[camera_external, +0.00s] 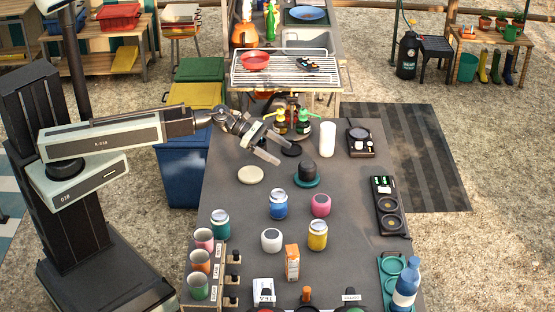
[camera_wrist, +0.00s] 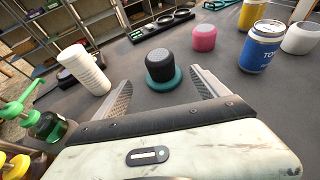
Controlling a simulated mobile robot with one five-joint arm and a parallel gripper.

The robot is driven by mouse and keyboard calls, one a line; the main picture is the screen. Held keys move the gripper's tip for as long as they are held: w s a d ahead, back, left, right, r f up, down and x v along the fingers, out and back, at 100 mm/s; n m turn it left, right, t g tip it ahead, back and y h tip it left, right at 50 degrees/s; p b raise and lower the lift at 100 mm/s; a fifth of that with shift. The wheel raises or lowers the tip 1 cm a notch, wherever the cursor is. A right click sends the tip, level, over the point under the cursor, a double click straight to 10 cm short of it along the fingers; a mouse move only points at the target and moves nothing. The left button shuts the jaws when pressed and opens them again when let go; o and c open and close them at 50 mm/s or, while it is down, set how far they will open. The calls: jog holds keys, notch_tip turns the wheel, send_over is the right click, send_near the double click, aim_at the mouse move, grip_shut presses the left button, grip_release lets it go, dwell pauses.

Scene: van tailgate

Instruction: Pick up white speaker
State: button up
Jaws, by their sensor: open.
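The white speaker (camera_external: 271,240) is small and round with a dark top. It stands on the grey table in the front middle, and it also shows at the right edge of the wrist view (camera_wrist: 299,38). My gripper (camera_external: 283,153) is open and empty above the back of the table, well behind the white speaker. In the wrist view its two fingers (camera_wrist: 162,80) are spread, with a black speaker (camera_wrist: 159,65) on a teal coaster beyond them.
A blue can (camera_external: 278,205) stands just behind the white speaker, a yellow can (camera_external: 317,236) to its right, and an orange carton (camera_external: 292,262) in front. A white cylinder (camera_external: 327,139) and bottles (camera_external: 303,122) stand near my gripper. A beige disc (camera_external: 250,175) lies at left.

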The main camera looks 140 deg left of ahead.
notch_tip(320, 180, up, 5)
jog(key=w+d+p, duration=0.2)
jog(key=d+p, duration=0.1)
jog(key=p, duration=0.1)
jog(key=m+t+h+b, duration=0.1)
jog(key=m+h+b, duration=0.1)
jog(key=m+h, duration=0.35)
send_over(266, 234)
jog(key=s+a, duration=0.1)
jog(key=f, duration=0.3)
jog(key=shift+s+f+n, duration=0.2)
jog(key=shift+n, duration=0.15)
notch_tip(266, 234, down, 4)
jog(key=b, duration=0.5)
jog(key=shift+a+f, duration=0.1)
jog(key=shift+f, duration=0.1)
notch_tip(266, 234, down, 3)
jog(key=b, duration=0.3)
jog(key=shift+f, duration=0.1)
jog(key=x, duration=0.3)
jog(key=shift+r+b, duration=0.25)
jog(key=shift+b, duration=0.05)
jog(key=shift+r, duration=0.1)
jog(key=shift+c, duration=0.3)
jog(key=c, duration=1.5)
